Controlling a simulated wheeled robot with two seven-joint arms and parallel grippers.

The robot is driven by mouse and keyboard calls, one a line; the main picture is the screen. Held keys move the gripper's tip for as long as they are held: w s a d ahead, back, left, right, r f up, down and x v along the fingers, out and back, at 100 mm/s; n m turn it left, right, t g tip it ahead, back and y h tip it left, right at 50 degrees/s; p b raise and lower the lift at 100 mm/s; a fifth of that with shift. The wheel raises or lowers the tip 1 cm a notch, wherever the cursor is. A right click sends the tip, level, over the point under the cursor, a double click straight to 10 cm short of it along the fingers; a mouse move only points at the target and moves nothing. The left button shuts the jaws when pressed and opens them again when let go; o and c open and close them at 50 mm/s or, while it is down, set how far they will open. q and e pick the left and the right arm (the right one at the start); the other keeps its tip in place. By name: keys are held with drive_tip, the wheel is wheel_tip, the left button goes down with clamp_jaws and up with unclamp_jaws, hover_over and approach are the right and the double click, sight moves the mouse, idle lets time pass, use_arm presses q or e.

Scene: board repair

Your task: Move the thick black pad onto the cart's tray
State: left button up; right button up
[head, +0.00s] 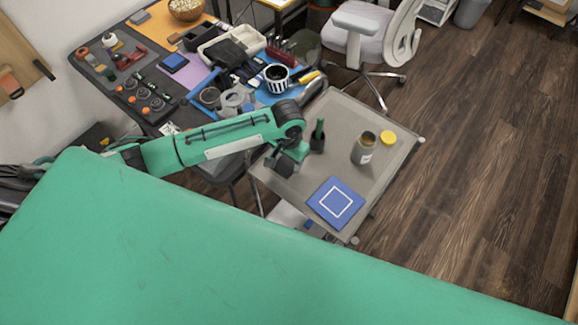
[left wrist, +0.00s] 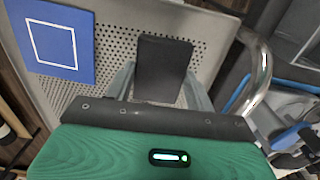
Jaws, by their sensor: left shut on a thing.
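The thick black pad (left wrist: 161,68) is between the fingers of my left gripper (left wrist: 162,85) in the left wrist view, over the cart's perforated tray (left wrist: 112,40). My left gripper is shut on the pad. In the head view my left gripper (head: 284,168) is over the left part of the cart's tray (head: 325,165), with the dark pad low beneath it. I cannot tell whether the pad touches the tray. My right gripper is not in view.
On the tray are a blue mat with a white square outline (head: 336,203), a jar (head: 363,148), a yellow lid (head: 388,138) and a black holder with a green item (head: 318,137). A cluttered workbench (head: 185,100) and an office chair (head: 365,45) stand behind.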

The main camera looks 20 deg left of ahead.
sight(288, 169)
use_arm(q)
drive_tip(key=shift+f, duration=2.85)
drive_tip(key=shift+f, duration=0.1)
drive_tip(key=o, duration=1.2)
wheel_tip(288, 169, up, 12)
drive_tip(key=shift+r+b, duration=0.1)
drive_tip(key=shift+b, duration=0.2)
